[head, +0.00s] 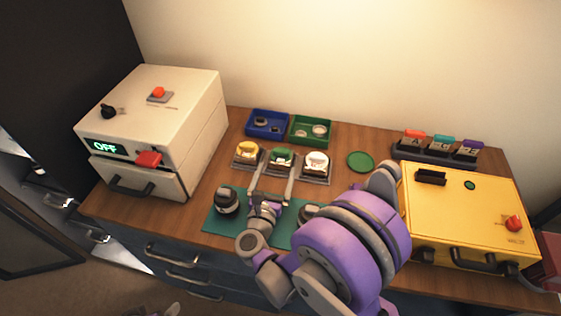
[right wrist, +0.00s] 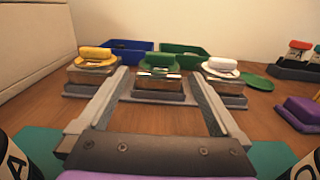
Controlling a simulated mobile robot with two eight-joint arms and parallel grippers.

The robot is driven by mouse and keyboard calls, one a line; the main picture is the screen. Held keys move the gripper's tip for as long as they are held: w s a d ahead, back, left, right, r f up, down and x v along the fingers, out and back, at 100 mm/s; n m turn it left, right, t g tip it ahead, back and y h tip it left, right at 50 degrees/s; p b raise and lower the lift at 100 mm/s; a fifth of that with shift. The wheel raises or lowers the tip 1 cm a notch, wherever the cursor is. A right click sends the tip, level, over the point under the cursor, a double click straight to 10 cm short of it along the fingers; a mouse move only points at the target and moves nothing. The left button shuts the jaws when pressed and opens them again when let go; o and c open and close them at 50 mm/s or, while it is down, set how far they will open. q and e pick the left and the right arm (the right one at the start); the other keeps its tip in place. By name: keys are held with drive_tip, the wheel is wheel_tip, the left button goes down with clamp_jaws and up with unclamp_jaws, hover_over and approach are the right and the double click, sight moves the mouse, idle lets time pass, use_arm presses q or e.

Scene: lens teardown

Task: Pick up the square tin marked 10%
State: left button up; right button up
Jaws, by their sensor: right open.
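Three small square tins stand in a row on dark bases on the wooden bench. One has a yellow top (head: 247,150), one a green top (head: 281,157), one a white top (head: 316,162). No 10% mark is readable on any of them. My right gripper (head: 275,176) is open and empty, low in front of the row. In the right wrist view its two fingers point towards the green-topped tin (right wrist: 159,66), which shows between the fingertips. The yellow-topped tin (right wrist: 94,58) is left of the fingers and the white-topped tin (right wrist: 221,68) right. My left gripper is not in view.
A blue tray (head: 251,131) and a green tray (head: 295,139) lie behind the tins. A green disc (head: 360,162) lies to their right. A white machine reading OFF (head: 195,110) stands left, a yellow case (head: 465,215) right. Dark round parts (head: 227,201) sit on the green mat (head: 212,222).

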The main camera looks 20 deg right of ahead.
sight(281, 156)
drive_tip(key=p+x, duration=0.1)
drive_tip(key=x, duration=0.6)
drive_tip(key=shift+w+d+f, duration=0.15)
drive_tip(key=shift+w+f, duration=0.05)
drive_tip(key=shift+w, duration=0.05)
drive_tip(key=c, duration=1.1)
